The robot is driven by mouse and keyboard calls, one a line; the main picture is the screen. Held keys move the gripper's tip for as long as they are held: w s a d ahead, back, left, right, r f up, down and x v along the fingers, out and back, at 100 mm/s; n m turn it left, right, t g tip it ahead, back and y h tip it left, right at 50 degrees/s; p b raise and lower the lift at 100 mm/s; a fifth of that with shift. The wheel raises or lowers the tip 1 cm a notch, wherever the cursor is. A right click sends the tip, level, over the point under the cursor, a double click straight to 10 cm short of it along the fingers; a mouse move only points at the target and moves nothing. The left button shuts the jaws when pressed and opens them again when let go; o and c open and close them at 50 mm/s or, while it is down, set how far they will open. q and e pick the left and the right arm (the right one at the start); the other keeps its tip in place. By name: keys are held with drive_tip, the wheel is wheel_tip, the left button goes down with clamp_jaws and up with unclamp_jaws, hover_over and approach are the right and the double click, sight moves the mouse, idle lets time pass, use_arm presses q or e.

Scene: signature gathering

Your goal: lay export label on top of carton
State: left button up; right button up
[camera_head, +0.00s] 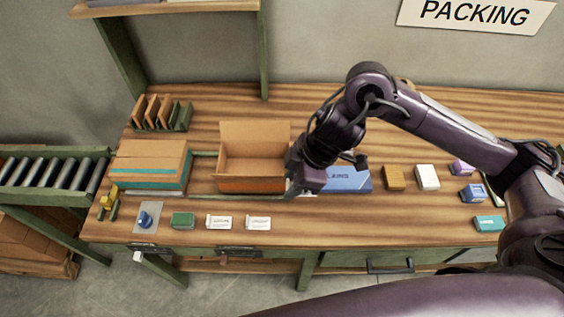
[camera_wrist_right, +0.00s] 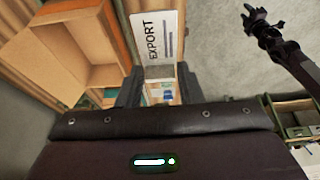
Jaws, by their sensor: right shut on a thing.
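My right gripper (camera_head: 292,193) is over the bench at the right front corner of an open orange-brown carton (camera_head: 252,184). It is shut on the white export label (camera_wrist_right: 158,38), which reads EXPORT in the right wrist view. The label is hardly visible in the head view. The open carton also shows at the upper left of the right wrist view (camera_wrist_right: 72,52). A closed carton (camera_head: 150,163) with a teal band stands to the left, apart from the gripper. What looks like my left gripper (camera_wrist_right: 252,17) shows against the floor in the wrist view; its jaw state is unclear.
A blue box (camera_head: 347,180) is right of the gripper, with small tan and white boxes (camera_head: 428,177) beyond. Along the front edge are a blue stamp (camera_head: 146,219), a green block (camera_head: 182,219) and two white labelled items (camera_head: 218,222). A roller conveyor (camera_head: 48,171) adjoins the left end.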

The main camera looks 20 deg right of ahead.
drive_tip(key=w+d+f+m+t+h+b, duration=0.3)
drive_tip(key=w+d+m+b, duration=0.3)
drive_tip(key=m+b, duration=0.6)
drive_tip(key=d+m+h, duration=0.1)
drive_tip(key=m, duration=0.1)
drive_tip(key=shift+w+f+m, duration=0.25)
drive_tip(key=shift+f+m, duration=0.15)
